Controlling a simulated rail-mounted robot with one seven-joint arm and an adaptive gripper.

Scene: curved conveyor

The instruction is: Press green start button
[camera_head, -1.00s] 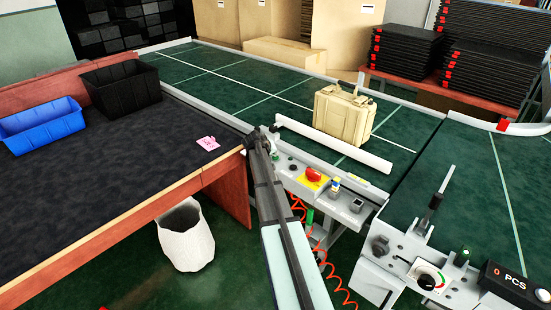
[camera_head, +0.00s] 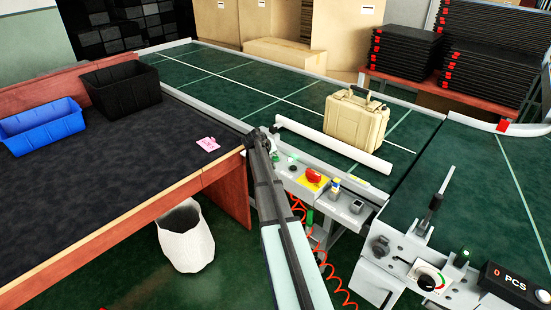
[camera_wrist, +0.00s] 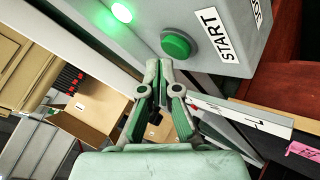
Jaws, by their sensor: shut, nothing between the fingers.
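The green start button (camera_wrist: 176,44) shows in the wrist view on a grey panel, beside a white START label (camera_wrist: 217,35). My gripper (camera_wrist: 160,66) is shut and empty, its fingertips just below the button. I cannot tell whether they touch it. In the head view my dark arm reaches to the left end of the control panel (camera_head: 335,207), and I cannot make out the start button there.
A beige case (camera_head: 356,122) stands on the green conveyor (camera_head: 235,85) behind a white rail (camera_head: 335,146). A red knob on a yellow plate (camera_head: 313,176) sits right of my arm. A dark-topped table (camera_head: 110,170) lies left. A second control box (camera_head: 428,277) stands right.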

